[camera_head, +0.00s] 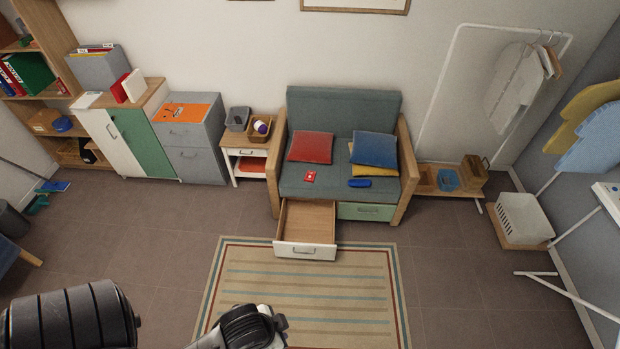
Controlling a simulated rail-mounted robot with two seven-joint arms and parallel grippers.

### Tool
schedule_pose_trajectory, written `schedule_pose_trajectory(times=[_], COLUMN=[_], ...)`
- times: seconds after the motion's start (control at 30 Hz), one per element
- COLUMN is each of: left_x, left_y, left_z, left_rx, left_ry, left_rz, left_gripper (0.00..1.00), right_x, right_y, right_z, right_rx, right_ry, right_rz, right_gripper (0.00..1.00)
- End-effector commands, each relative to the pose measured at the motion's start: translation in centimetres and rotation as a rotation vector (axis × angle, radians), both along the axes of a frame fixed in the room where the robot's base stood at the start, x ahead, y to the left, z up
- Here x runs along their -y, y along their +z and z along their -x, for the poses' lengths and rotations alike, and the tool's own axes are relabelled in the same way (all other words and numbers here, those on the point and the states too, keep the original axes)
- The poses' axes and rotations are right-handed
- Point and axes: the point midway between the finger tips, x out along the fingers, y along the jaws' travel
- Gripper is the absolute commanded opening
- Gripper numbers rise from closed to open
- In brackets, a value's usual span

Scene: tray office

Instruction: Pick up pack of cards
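A small red pack (310,176) with a white mark, which looks like the pack of cards, lies flat on the seat of the grey-green sofa (332,189), left of its middle. It lies just in front of a red cushion and is fully visible. Only dark and white parts of my own arms show at the bottom edge, well short of the sofa. No gripper fingers can be made out, and nothing of mine touches the pack.
An open, empty drawer (306,229) juts out under the sofa's left half, below the pack. A blue object (359,183) and cushions (375,149) share the seat. A side table (249,160) stands left of the sofa. A striped rug (310,290) covers clear floor in front.

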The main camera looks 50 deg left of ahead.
Motion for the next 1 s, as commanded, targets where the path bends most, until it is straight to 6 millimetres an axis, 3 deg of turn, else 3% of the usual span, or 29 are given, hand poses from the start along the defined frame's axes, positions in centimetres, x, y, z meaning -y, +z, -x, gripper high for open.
schedule_pose_trajectory(times=[0.07,0.8,1.0], left_x=[0.08,0.09,-0.07], left_y=[0.0,0.0,-0.01], left_z=[0.0,0.0,-0.01], left_rx=[0.0,0.0,0.0], left_ry=[0.002,0.003,-0.001], left_rz=[0.003,0.003,-0.002], left_gripper=[0.3,1.0,1.0], right_x=[0.01,0.25,0.12], right_y=[0.0,0.0,0.02], right_z=[-0.01,-0.02,-0.04], right_rx=[0.0,0.001,0.002], right_ry=[0.001,0.006,0.003], right_rz=[0.0,0.009,0.004], right_gripper=[0.43,0.43,0.43])
